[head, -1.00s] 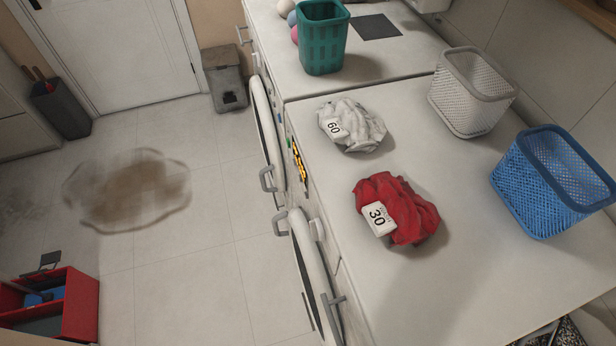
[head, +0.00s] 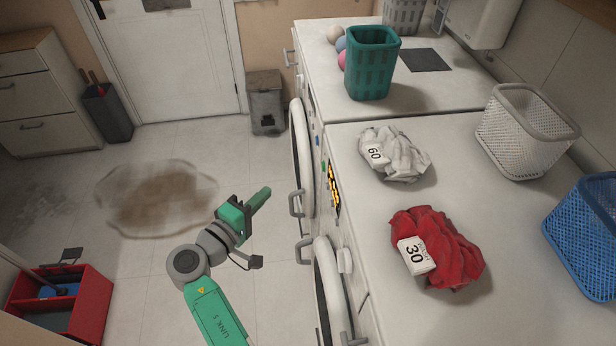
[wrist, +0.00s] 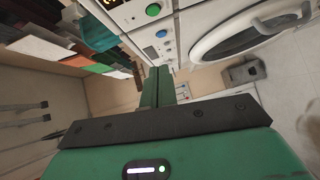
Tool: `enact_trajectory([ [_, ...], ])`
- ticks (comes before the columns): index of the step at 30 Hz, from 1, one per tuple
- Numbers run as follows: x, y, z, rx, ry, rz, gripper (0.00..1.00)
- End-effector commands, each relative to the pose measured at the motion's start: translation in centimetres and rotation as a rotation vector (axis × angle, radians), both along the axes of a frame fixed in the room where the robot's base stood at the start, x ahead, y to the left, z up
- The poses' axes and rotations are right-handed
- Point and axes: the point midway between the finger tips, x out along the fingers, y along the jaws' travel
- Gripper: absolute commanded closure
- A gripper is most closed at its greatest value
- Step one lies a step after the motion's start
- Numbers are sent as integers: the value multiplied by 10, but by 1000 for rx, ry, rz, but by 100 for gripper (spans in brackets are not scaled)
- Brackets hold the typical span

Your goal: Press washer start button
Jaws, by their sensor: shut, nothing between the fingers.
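The washer's front panel shows edge-on in the head view, with a lit yellow display (head: 333,187). In the wrist view the panel shows close up, with a round green button (wrist: 153,10) and a blue button (wrist: 161,34) beyond it. Which button is start cannot be read. My gripper (head: 266,191) is in front of the machines, to the left of the panel and apart from it in the head view. Its fingers (wrist: 159,72) are shut and empty, pointing toward the panel area in the wrist view.
Round doors (head: 301,160) with protruding handles (head: 297,203) line the machine fronts. Red laundry (head: 437,248) and white laundry (head: 394,154) lie on top. A red bin (head: 88,302) stands at lower left. The floor (head: 240,160) between is mostly free, with a brown stain (head: 155,198).

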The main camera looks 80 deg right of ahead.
Motion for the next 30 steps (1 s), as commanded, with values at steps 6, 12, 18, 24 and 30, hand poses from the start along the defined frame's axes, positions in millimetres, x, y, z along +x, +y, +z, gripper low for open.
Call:
enact_trajectory([
  [6,-12,0,-18,-6,128,-47,100],
  [12,-12,0,-18,-8,129,-47,100],
  [18,-16,-8,-18,-6,128,-48,100],
  [24,-35,-44,-18,-6,125,-51,100],
  [30,-54,-83,-18,-6,124,-51,100],
])
